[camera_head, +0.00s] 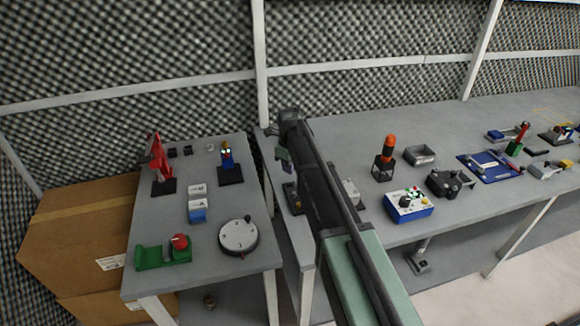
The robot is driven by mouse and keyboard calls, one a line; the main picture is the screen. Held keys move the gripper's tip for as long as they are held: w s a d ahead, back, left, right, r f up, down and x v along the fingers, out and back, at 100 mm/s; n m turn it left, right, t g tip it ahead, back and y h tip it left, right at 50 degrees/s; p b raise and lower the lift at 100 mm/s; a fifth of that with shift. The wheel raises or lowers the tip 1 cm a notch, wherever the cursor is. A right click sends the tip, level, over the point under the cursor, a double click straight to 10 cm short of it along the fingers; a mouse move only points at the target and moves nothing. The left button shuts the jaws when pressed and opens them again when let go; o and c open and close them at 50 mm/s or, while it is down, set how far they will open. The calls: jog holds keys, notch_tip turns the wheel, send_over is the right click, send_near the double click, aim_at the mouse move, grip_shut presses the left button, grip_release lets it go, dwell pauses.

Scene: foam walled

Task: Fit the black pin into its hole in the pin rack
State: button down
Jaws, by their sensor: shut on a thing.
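My gripper (285,160) hangs at the end of my dark arm, over the left end of the long grey table. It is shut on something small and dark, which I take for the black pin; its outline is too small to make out.
The long table (450,130) holds an orange-topped cylinder on a black stand (387,158), a grey tray (420,155) and a blue control box (408,205). A smaller table (165,225) at left holds a round dial (238,236) and a green fixture (163,254). A narrow gap separates the tables.

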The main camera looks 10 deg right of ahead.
jog(key=shift+f+b, duration=2.1)
jog(key=shift+f, duration=0.35)
jog(key=shift+f+b, duration=0.4)
jog(key=shift+f+b, duration=0.75)
jog(key=c, duration=1.1)
grip_release()
jog(key=shift+o, duration=0.2)
notch_tip(320, 180, up, 11)
jog(key=p, duration=1.1)
jog(key=shift+r, duration=0.1)
